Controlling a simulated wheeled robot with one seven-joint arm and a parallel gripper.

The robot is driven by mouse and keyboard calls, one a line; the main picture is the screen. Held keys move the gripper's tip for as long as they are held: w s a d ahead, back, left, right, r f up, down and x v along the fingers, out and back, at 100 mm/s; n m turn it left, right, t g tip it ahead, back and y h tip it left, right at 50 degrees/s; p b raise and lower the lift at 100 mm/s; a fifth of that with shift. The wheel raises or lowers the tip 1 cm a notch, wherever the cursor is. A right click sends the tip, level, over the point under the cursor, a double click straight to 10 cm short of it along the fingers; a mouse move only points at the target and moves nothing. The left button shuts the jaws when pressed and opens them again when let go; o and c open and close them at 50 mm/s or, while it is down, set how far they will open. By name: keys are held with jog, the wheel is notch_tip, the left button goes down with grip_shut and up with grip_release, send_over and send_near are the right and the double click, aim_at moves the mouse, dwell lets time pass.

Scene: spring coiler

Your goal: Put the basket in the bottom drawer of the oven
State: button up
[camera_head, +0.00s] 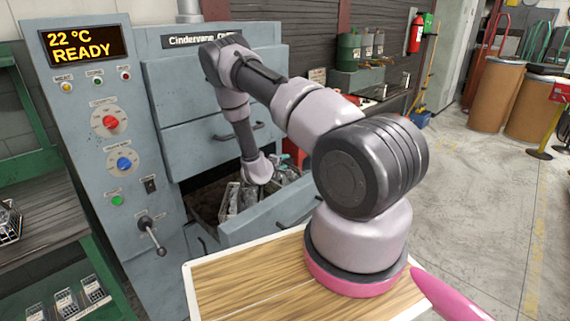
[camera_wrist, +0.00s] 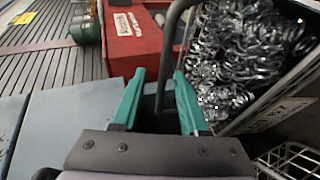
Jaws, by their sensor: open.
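The grey-blue oven (camera_head: 130,200) has its bottom drawer (camera_head: 270,215) pulled out. A wire basket (camera_head: 229,202) shows inside the drawer, partly hidden by my arm. In the wrist view a basket (camera_wrist: 265,122) full of shiny metal springs sits right of my fingers, with a label on its side. A grey bar, seemingly its handle (camera_wrist: 174,45), runs down between my teal fingers. My gripper (camera_wrist: 159,73) is open, its fingers on either side of the bar.
A second wire basket (camera_wrist: 290,160) shows at the wrist view's lower right. A red box (camera_wrist: 130,35) stands beyond my fingers. The oven display (camera_head: 85,45) reads 22 °C READY. A green rack (camera_head: 35,220) with small baskets stands left.

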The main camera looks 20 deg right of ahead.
jog(key=v, duration=1.1)
jog(key=w+a+r+m+y, duration=0.2)
jog(key=a+r+m+y, duration=0.1)
jog(key=r, duration=0.4)
jog(key=w+a+r+m+y, duration=0.2)
jog(key=a+r+m+y, duration=0.1)
jog(key=r, duration=0.4)
jog(key=s+a+r+m+y, duration=0.1)
jog(key=s+a+r+y, duration=0.2)
jog(key=r, duration=0.6)
jog(key=s+a+r+m+y, duration=0.1)
jog(key=s+a+r+y, duration=0.15)
jog(key=r, duration=0.65)
jog(key=s+r+m+g+y, duration=0.1)
jog(key=s+r+y, duration=0.1)
jog(key=s+r, duration=1.1)
jog(key=s+m+g, duration=0.1)
jog(key=s, duration=1.4)
jog(key=shift+s+d+r+m, duration=0.25)
jog(key=shift+s+r+m, duration=0.1)
jog(key=shift+s+m, duration=0.05)
jog(key=shift+h, duration=0.25)
